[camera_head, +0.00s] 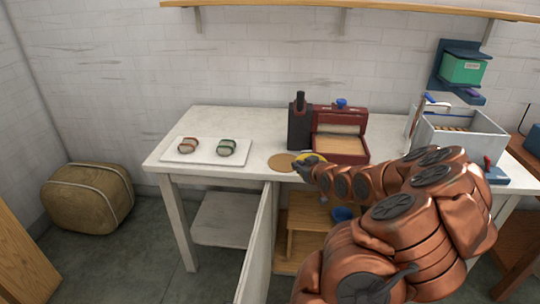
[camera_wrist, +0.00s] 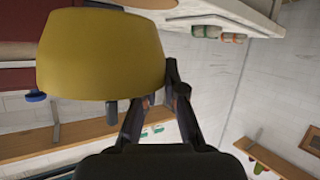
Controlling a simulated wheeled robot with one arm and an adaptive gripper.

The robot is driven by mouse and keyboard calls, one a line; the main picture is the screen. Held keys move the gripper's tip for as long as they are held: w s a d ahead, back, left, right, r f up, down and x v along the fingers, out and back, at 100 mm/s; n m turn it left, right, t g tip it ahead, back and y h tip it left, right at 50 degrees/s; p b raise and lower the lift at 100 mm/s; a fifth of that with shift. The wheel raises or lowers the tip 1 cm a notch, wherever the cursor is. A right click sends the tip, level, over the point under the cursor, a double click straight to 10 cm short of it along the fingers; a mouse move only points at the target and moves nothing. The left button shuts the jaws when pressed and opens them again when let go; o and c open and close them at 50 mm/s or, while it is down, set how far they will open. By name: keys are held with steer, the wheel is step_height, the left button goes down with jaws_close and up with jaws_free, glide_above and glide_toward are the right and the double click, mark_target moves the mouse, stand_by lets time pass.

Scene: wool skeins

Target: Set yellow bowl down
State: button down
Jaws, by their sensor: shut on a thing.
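The yellow bowl (camera_wrist: 100,52) fills the upper left of the wrist view, which appears upside down. The bowl looks upright, with its wide rim upward. My gripper (camera_wrist: 155,88) is shut on its side, with one finger partly hidden behind it. In the head view only a small bit of the yellow bowl (camera_head: 318,158) shows behind my gripper (camera_head: 303,168). It is near the table's front edge, beside a round tan mat (camera_head: 280,162). I cannot tell how high the bowl is above the table.
The white table (camera_head: 250,120) holds a white board (camera_head: 190,157) with two wool skeins at left. A dark red box (camera_head: 340,157) and a black holder (camera_head: 298,130) stand close behind my gripper. A grey bin (camera_head: 465,145) is at right. Free tabletop lies left of the mat.

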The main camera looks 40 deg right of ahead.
steer(key=w+d+p, duration=0.1)
steer(key=w, duration=0.4)
steer(key=w+d+f+p, duration=0.1)
steer(key=w+d+p, duration=0.1)
steer(key=w, duration=0.3)
steer(key=w+d+p, duration=0.1)
steer(key=w+p, duration=0.1)
steer(key=w, duration=0.4)
steer(key=shift+d+f, duration=0.15)
steer(key=shift+d, duration=0.15)
steer(key=shift+w+f, duration=0.1)
steer(key=shift+f, duration=0.05)
steer(key=shift+f+p, duration=0.8)
steer(key=shift+f, duration=0.85)
steer(key=shift+f, duration=0.15)
steer(key=c, duration=1.3)
jaws_free()
steer(key=shift+o, duration=0.2)
steer(key=shift+r, duration=0.2)
